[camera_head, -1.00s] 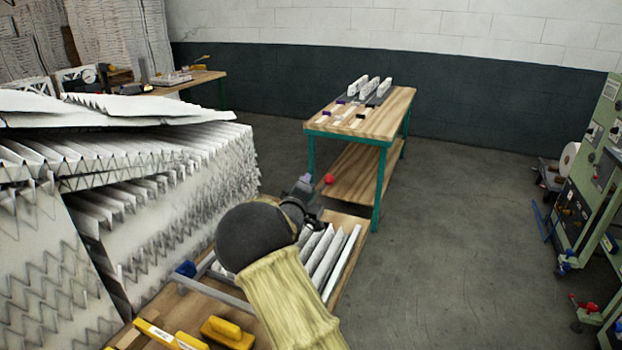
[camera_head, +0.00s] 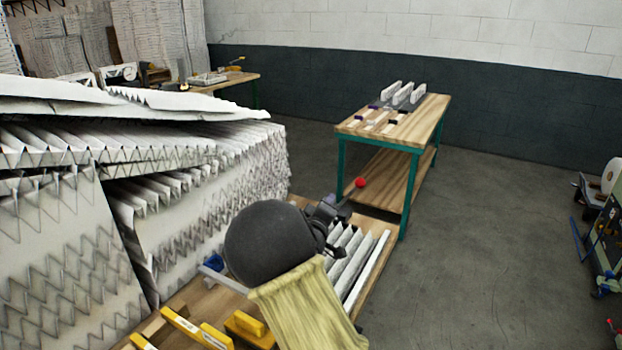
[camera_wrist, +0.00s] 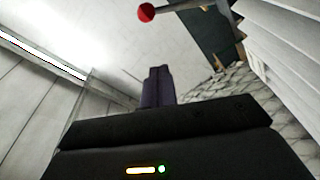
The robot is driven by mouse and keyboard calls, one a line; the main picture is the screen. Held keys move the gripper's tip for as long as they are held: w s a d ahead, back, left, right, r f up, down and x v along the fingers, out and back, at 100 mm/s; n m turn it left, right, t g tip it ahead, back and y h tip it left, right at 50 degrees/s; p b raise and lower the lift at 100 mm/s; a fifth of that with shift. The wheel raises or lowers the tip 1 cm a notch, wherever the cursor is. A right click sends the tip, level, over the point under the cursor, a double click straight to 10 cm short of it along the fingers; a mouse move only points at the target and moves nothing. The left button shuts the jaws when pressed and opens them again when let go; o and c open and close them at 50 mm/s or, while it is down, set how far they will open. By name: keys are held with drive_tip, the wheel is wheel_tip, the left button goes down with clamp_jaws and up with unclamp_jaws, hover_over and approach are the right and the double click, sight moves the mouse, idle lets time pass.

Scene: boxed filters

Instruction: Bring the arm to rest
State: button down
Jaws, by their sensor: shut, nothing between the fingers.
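My arm reaches up from the bottom of the head view, with a yellow sleeve and a dark round joint. My gripper (camera_head: 333,203) is at its far end, above the near wooden bench. In the wrist view its purple-grey fingers (camera_wrist: 157,85) are together, with nothing seen between them. A red ball knob (camera_head: 361,183) on a thin rod appears just beyond the gripper; it also shows in the wrist view (camera_wrist: 146,13). I cannot tell the gap between knob and gripper.
Large stacked pleated filters (camera_head: 200,180) stand close on the left. White pleated pieces (camera_head: 348,255) and yellow-handled items (camera_head: 200,330) lie on the near bench. A green-legged wooden table (camera_head: 425,115) stands behind. Open floor (camera_head: 480,260) lies to the right.

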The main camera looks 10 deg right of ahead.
drive_tip(key=s+g+y+p, duration=0.1)
drive_tip(key=s+d+f+m+g+y, duration=0.1)
drive_tip(key=s+d+m+g+y+p, duration=0.1)
drive_tip(key=shift+s+d+f+p, duration=0.25)
drive_tip(key=shift+s+f+p, duration=0.05)
drive_tip(key=shift+s+f, duration=0.1)
drive_tip(key=s+g, duration=0.1)
drive_tip(key=s+m+g+y+p, duration=0.1)
drive_tip(key=s, duration=0.1)
drive_tip(key=s+f+g+y, duration=0.1)
drive_tip(key=s, duration=0.1)
drive_tip(key=shift+a+m+p, duration=0.1)
drive_tip(key=shift+m+p, duration=0.2)
drive_tip(key=shift+p, duration=0.05)
drive_tip(key=s+r+m+g+y+p, duration=0.1)
drive_tip(key=s+m+g+y+p, duration=0.2)
drive_tip(key=s, duration=2.2)
drive_tip(key=g+p, duration=0.2)
drive_tip(key=g, duration=0.3)
drive_tip(key=shift+s+a+r+m, duration=0.2)
drive_tip(key=shift+a+m, duration=0.1)
drive_tip(key=shift+a, duration=0.1)
